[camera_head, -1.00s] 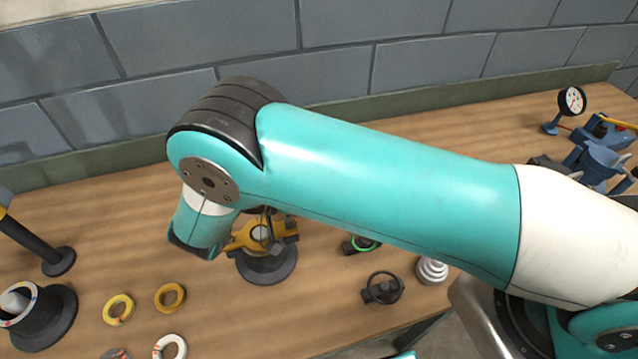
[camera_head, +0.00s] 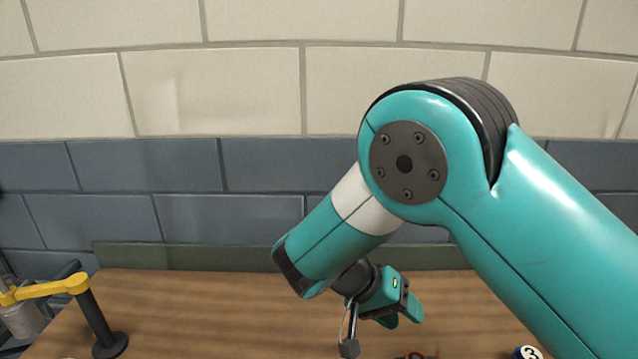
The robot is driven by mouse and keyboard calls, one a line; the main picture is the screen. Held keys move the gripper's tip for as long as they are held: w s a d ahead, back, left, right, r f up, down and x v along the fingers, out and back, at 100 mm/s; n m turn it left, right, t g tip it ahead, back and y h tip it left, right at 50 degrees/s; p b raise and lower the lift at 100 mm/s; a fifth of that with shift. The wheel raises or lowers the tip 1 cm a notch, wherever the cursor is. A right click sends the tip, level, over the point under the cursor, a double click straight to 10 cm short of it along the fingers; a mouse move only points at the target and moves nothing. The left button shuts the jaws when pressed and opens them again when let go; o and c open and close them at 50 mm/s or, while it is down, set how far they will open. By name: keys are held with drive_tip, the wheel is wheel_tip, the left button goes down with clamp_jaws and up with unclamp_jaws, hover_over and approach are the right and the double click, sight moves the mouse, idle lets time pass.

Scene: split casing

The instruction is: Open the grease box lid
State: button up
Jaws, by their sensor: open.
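My gripper (camera_head: 396,312) hangs at the end of my teal arm, right of the middle and low in the head view, above the wooden bench. It is small here and partly hidden by its own wrist. It appears empty, with its jaws open. I cannot make out a grease box or its lid in this view. A small reddish piece below the gripper is cut off by the bottom edge, and I cannot tell what it is.
The wooden bench (camera_head: 200,300) runs along a wall of grey and cream blocks. A dark post with a yellow arm (camera_head: 50,289) stands at the left. A dark round thing marked 3 (camera_head: 528,353) shows at the bottom right. The bench between looks clear.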

drive_tip(key=s+d+r+n+y+b, duration=0.3)
drive_tip(key=s+r+n+y, duration=0.3)
drive_tip(key=r+y, duration=0.15)
drive_tip(key=s+a+r+n+y, duration=0.1)
drive_tip(key=s+r+n+y, duration=0.1)
drive_tip(key=s, duration=0.4)
drive_tip(key=s+a+r+n+y+b, duration=0.1)
drive_tip(key=s+r+n+y, duration=0.2)
drive_tip(key=s, duration=0.4)
drive_tip(key=shift+s+a+r+n+t+y, duration=0.25)
drive_tip(key=shift+a+n+t+y, duration=0.1)
drive_tip(key=shift+y, duration=0.1)
drive_tip(key=shift+d, duration=0.1)
